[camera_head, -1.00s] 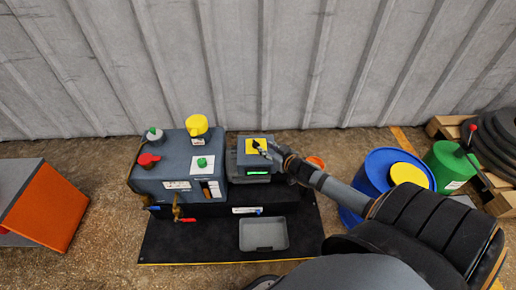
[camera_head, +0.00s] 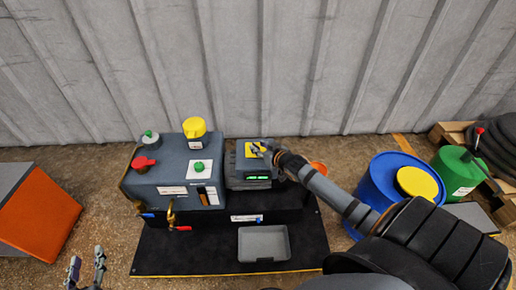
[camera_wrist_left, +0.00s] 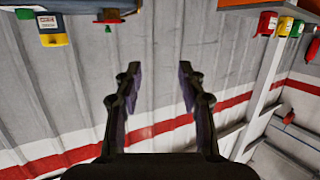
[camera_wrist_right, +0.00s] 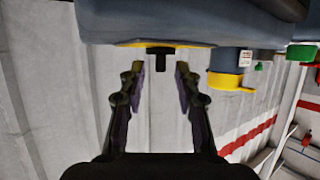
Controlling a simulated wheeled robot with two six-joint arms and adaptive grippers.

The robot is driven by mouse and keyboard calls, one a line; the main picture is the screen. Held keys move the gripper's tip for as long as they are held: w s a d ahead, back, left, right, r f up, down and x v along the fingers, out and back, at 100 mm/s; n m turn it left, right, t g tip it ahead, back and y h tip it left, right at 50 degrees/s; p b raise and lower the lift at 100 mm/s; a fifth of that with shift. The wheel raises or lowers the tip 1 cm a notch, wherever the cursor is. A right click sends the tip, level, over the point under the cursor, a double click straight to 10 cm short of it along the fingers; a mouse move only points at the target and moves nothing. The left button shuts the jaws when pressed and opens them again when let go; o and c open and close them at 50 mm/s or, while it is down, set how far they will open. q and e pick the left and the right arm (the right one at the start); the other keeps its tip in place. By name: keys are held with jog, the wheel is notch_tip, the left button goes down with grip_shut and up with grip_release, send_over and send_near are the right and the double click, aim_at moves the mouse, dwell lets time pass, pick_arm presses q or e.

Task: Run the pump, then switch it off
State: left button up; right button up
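The grey pump (camera_head: 150,188) stands on a black mat, with a red knob (camera_head: 144,163), a yellow cap (camera_head: 194,127) and a green button (camera_head: 198,167) on top. Joined to its right is a grey box (camera_head: 248,167) with a yellow plate and a lit green display (camera_head: 258,178). My right gripper (camera_head: 258,149) is over the yellow plate. The right wrist view shows a black T-shaped switch (camera_wrist_right: 160,54) in line between its open fingertips (camera_wrist_right: 160,70), with gaps on both sides. My left gripper (camera_head: 87,262) is open and empty at the lower left, also in its wrist view (camera_wrist_left: 155,78).
A grey tray (camera_head: 264,257) lies on the mat (camera_head: 200,250) in front. A blue drum (camera_head: 378,181) with a yellow lid and a green canister (camera_head: 453,172) stand right. An orange-faced block (camera_head: 40,215) is left. A corrugated wall (camera_head: 290,65) runs behind.

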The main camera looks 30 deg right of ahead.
pick_arm(q)
notch_tip(320, 180, up, 9)
jog(key=w+t, duration=0.1)
jog(key=t, duration=0.2)
jog(key=shift+w+f+t+b, duration=0.2)
jog(key=shift+w+t+b, duration=0.15)
jog(key=shift+t+b, duration=0.05)
pick_arm(e)
jog(key=shift+w+f, duration=0.25)
jog(key=shift+w, duration=0.35)
pick_arm(q)
jog(key=shift+a, duration=0.1)
pick_arm(e)
grip_shut()
